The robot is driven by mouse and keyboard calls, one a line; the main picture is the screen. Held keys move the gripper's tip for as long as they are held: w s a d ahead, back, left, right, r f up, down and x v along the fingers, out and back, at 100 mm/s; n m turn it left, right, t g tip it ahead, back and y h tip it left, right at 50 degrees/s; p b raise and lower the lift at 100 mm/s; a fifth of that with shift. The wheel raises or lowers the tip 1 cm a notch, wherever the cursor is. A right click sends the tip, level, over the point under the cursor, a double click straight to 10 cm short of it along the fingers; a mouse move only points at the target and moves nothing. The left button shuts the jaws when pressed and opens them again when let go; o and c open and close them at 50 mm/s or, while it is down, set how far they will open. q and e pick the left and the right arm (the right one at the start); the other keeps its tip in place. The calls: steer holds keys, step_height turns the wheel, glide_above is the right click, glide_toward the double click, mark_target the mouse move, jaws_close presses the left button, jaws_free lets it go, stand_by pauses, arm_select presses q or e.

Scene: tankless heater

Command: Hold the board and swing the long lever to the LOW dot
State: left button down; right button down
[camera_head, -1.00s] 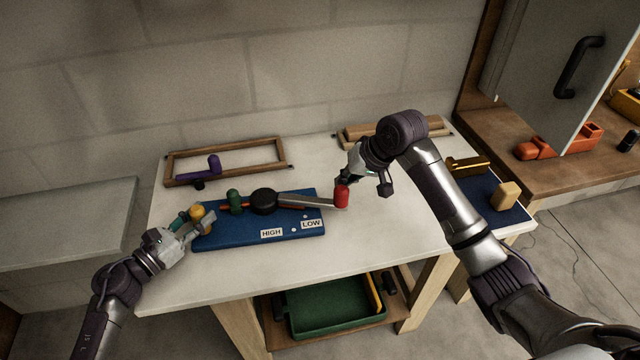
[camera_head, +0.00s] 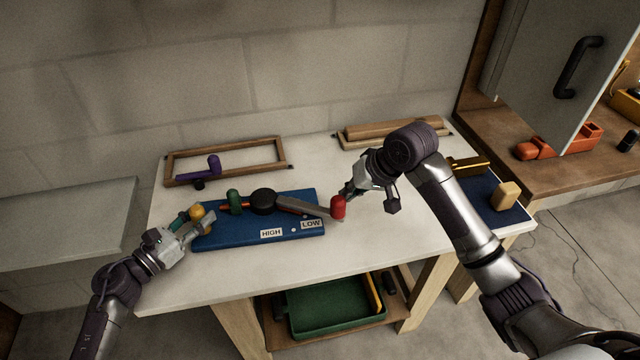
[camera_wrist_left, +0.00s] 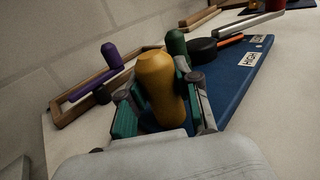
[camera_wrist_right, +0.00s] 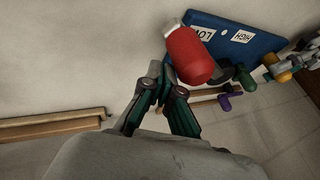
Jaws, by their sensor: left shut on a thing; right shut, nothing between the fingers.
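The blue board (camera_head: 255,238) lies on the white table with HIGH and LOW labels and pale dots on its front right part. A long grey lever (camera_head: 300,206) runs from a black hub (camera_head: 263,201) to a red knob (camera_head: 338,206) just past the board's right edge, near the LOW label (camera_head: 311,224). My left gripper (camera_head: 203,219) is shut on the yellow knob (camera_wrist_left: 160,84) at the board's left end. My right gripper (camera_head: 350,190) is shut and empty, close behind the red knob; in the right wrist view the red knob (camera_wrist_right: 188,56) is just beyond its fingertips. Whether they touch is unclear.
A green knob (camera_head: 234,201) stands on the board left of the hub. Behind are a wooden frame (camera_head: 240,146) with a purple handle (camera_head: 213,166) and wooden bars (camera_head: 385,130). At right is a dark blue mat with a tan block (camera_head: 506,195). Front table is clear.

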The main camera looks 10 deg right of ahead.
arm_select(q)
steer(key=shift+f, duration=0.1)
arm_select(e)
steer(key=shift+w, duration=0.6)
step_height(320, 180, up, 7)
stand_by(0.3)
arm_select(q)
steer(key=c, duration=0.7)
jaws_free()
steer(key=v, duration=1.2)
